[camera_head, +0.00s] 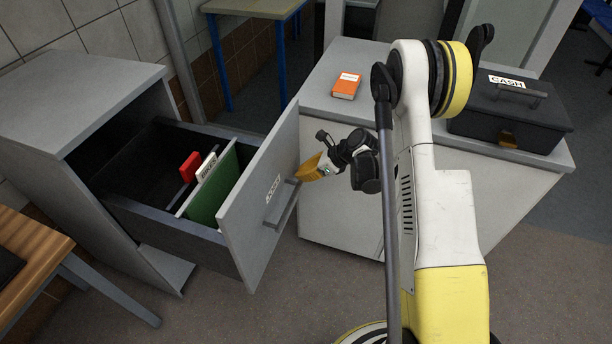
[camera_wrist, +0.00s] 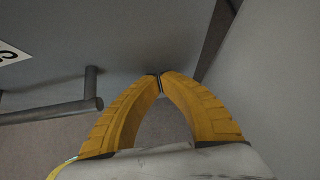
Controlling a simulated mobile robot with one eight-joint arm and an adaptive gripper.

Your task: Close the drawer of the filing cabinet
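The grey filing cabinet (camera_head: 85,85) stands at the left with its drawer (camera_head: 165,215) pulled well out. The drawer front (camera_head: 245,215) carries a label and a bar handle (camera_head: 283,205). My gripper (camera_head: 300,178) is just beside the outer face of the drawer front, near the upper end of the handle. In the wrist view its yellow fingers (camera_wrist: 160,76) meet at the tips with nothing between them. The handle (camera_wrist: 60,110) lies left of the fingers there, and the grey drawer front (camera_wrist: 130,35) fills the view ahead. I cannot tell whether the fingertips touch it.
Green and white file folders (camera_head: 212,195) and a red item (camera_head: 190,166) are inside the drawer. A grey counter (camera_head: 400,130) bears an orange box (camera_head: 346,86) and a black cash box (camera_head: 510,115), close to my arm. A wooden table (camera_head: 30,250) stands at lower left.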

